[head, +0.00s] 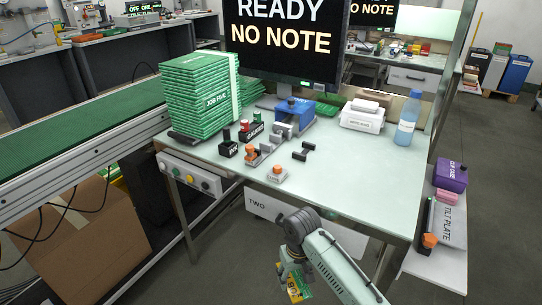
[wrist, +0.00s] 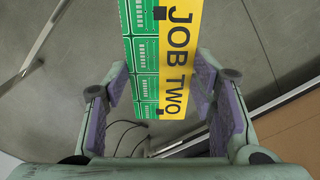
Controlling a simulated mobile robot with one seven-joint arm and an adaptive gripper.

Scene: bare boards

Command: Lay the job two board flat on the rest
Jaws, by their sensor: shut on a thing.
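The job two board (wrist: 145,60) is green with a yellow strip lettered JOB TWO. My gripper (wrist: 160,95) is shut on it in the wrist view, one purple-padded finger at each side. In the head view, my gripper (head: 290,268) points down in front of the workbench, below its top. The board (head: 298,288) hangs tilted beneath it, partly covered by the fingers. On the bench, two small dark blocks (head: 302,151) stand beside grey fittings with orange knobs (head: 277,171). They may be the rest, but I cannot tell.
The bench top (head: 345,185) is clear at its front right.

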